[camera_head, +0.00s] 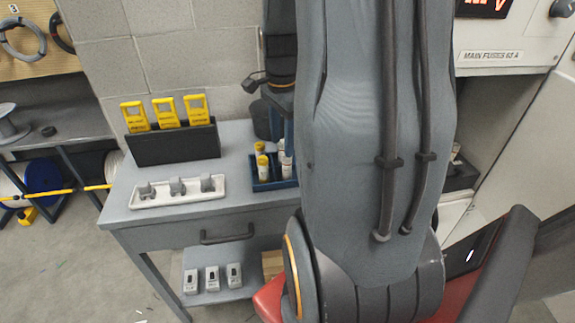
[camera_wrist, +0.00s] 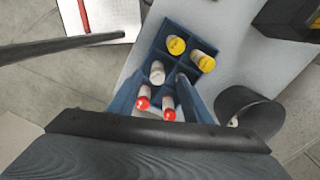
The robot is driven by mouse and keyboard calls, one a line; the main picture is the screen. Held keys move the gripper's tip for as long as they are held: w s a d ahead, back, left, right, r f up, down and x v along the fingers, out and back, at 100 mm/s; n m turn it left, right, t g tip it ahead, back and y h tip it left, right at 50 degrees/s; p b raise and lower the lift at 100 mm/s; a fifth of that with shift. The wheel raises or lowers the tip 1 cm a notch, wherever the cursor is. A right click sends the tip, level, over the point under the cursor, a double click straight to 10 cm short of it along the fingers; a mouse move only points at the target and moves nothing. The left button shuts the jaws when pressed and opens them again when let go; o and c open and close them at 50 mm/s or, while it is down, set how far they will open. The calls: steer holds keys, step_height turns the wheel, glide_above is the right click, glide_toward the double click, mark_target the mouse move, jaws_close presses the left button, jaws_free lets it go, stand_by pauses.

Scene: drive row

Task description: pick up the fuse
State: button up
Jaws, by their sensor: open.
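A dark blue divided tray (camera_head: 262,186) stands on the grey bench and holds several fuses; it also shows in the wrist view (camera_wrist: 188,25). In the wrist view, two fuses have yellow ends (camera_wrist: 176,45) (camera_wrist: 203,60), two have red ends (camera_wrist: 143,98) (camera_wrist: 168,108), and one pale fuse (camera_wrist: 157,72) shows no coloured end. My gripper (camera_wrist: 160,80) is open and empty over the tray. The pale fuse appears between its blue fingers; I cannot tell the height gap. In the head view my arm hides part of the tray.
A black holder (camera_head: 175,148) with yellow tags and a white tray (camera_head: 177,192) with grey parts stand left on the bench (camera_head: 130,212). A dark round container (camera_wrist: 250,112) is right of the tray. An open cabinet (camera_head: 515,110) is at right.

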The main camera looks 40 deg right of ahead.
mark_target(287, 161)
steer(key=shift+s+d+m, duration=0.2)
steer(key=shift+d+m, duration=0.3)
steer(key=shift+d, duration=0.1)
steer(key=shift+d+f, duration=0.15)
steer(key=shift+f, duration=0.1)
steer(key=shift+f+p, duration=1.3)
steer(key=shift+f, duration=2.35)
jaws_close()
